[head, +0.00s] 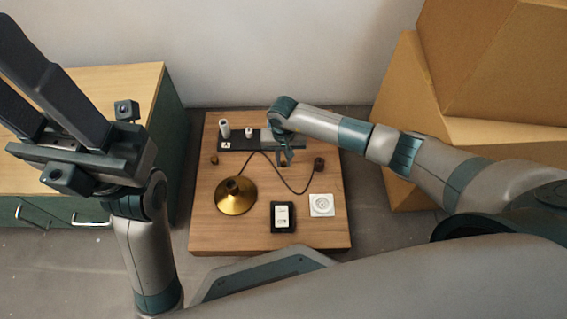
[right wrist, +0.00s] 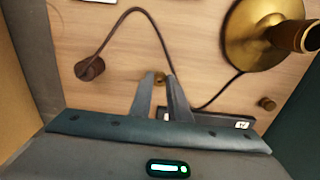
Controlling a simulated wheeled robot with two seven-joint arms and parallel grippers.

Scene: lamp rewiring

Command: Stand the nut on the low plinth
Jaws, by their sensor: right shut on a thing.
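The nut (right wrist: 161,77) is a small brass-coloured piece between the fingertips of my right gripper (right wrist: 160,78). In the head view that gripper (head: 285,157) is shut on it, just in front of a dark base strip (head: 236,142). A tall pale cylinder (head: 225,129) and a shorter one (head: 249,132) stand on the strip. The shorter one looks like the low plinth, but my right arm covers part of the strip, so I cannot be sure. The nut is apart from both cylinders. My left gripper (head: 15,65) is open and empty, high at the left.
A brass lamp base (head: 236,196) with a dark cord ends at a brown fitting (head: 319,163). A black box (head: 283,216) and a white socket plate (head: 321,205) lie in front. Another small brass piece (head: 214,160) lies left. Cardboard boxes (head: 490,60) stand right.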

